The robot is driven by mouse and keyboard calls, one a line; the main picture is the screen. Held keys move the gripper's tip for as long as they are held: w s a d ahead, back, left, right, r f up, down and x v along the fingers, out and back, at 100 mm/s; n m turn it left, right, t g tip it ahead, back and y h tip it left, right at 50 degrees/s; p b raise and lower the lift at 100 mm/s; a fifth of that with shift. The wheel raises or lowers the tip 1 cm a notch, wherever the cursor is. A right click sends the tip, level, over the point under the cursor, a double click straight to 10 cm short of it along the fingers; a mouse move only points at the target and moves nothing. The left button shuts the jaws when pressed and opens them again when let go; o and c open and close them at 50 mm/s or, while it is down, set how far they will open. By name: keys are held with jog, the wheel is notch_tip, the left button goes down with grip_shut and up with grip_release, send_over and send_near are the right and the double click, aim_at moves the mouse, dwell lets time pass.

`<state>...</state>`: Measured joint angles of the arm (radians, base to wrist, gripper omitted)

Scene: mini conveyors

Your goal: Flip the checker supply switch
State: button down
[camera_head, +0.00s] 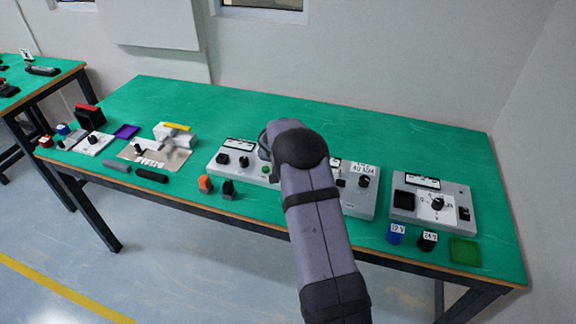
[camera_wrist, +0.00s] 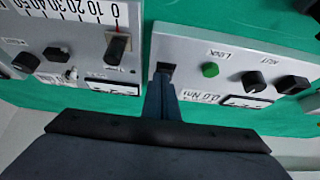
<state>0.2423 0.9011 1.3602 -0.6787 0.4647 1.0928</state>
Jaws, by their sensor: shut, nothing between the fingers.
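A light grey box, apparently the checker, shows in the wrist view (camera_wrist: 235,60) with knobs, a green LOCK button (camera_wrist: 210,70) and a display reading 0.0 Nm. Its black switch (camera_wrist: 166,68) sits at its left end there. In the head view the box (camera_head: 214,168) is left of my arm, which hides its right end and the switch. My gripper (camera_wrist: 162,80) is shut and empty, its narrow fingertips right at the switch; I cannot tell whether they touch it. In the head view my arm hides the fingertips. The switch's on or off position is unclear.
A second grey box (camera_head: 362,208) with a knob and scale stands close beside the checker. A third box (camera_head: 410,214) stands farther right, with blue (camera_head: 396,234) and black (camera_head: 427,241) blocks in front. Orange (camera_head: 205,184) and black blocks lie before the checker. The table's back is clear.

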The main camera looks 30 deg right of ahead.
jog(key=shift+f+b, duration=0.2)
jog(key=shift+b, duration=0.1)
jog(key=b, duration=0.3)
jog(key=shift+f+b, duration=0.3)
jog(key=shift+f, duration=0.05)
jog(key=shift+a+f+b, duration=0.1)
jog(key=shift+b, duration=0.45)
jog(key=t+h+b, duration=0.1)
jog(key=b, duration=0.3)
jog(key=shift+s+a+f+b, duration=0.1)
jog(key=shift+f+b, duration=0.1)
jog(key=shift+b, duration=0.2)
jog(key=shift+r, duration=0.5)
jog(key=shift+r+p, duration=0.4)
jog(key=shift+r, duration=0.2)
